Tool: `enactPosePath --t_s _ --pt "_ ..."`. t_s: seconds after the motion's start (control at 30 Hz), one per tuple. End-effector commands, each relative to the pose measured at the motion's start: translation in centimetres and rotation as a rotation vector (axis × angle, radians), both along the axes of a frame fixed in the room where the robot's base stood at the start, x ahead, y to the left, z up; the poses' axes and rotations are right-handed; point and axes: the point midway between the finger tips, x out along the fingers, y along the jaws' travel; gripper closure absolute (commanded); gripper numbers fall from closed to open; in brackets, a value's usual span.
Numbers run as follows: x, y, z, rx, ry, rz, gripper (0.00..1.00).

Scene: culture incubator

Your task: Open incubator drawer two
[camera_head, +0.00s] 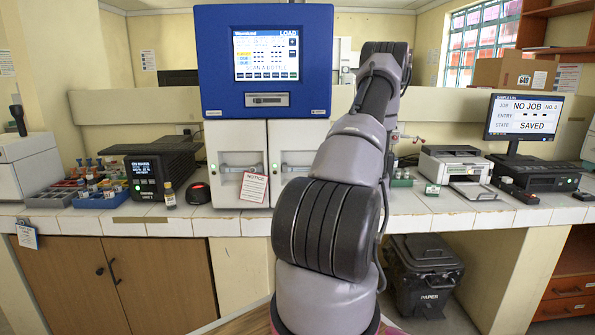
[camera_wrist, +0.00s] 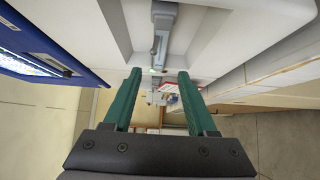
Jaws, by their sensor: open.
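The incubator has a blue upper housing (camera_head: 265,108) with a lit screen reading "LOAD" and two white fronts side by side below. The left front (camera_head: 236,145) has a grey bar handle with a notice tag (camera_head: 254,186) hanging from it. The right front (camera_head: 300,140) has a similar handle (camera_head: 298,168), partly behind my arm. Both fronts look closed; I cannot read a number on either. In the wrist view my gripper (camera_wrist: 159,75) is open and empty, its green fingers apart. A grey handle (camera_wrist: 163,30) lies above the fingertips, not between them. My arm hides the gripper in the head view.
Left of the incubator on the counter (camera_head: 130,222) stand a small bottle (camera_head: 169,195), a red-topped device (camera_head: 198,193), a black unit (camera_head: 160,172) and vial racks (camera_head: 97,197). To the right are a printer (camera_head: 455,165) and a monitor (camera_head: 523,117). A paper bin (camera_head: 425,275) stands below.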

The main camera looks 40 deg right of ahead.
Motion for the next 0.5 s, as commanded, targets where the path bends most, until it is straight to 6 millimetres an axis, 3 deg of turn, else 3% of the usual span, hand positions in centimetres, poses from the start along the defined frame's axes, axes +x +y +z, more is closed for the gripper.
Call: enactPosePath --t_s 0.5 --pt "8.6 1.9 0.1 -0.006 0.000 0.008 0.43"
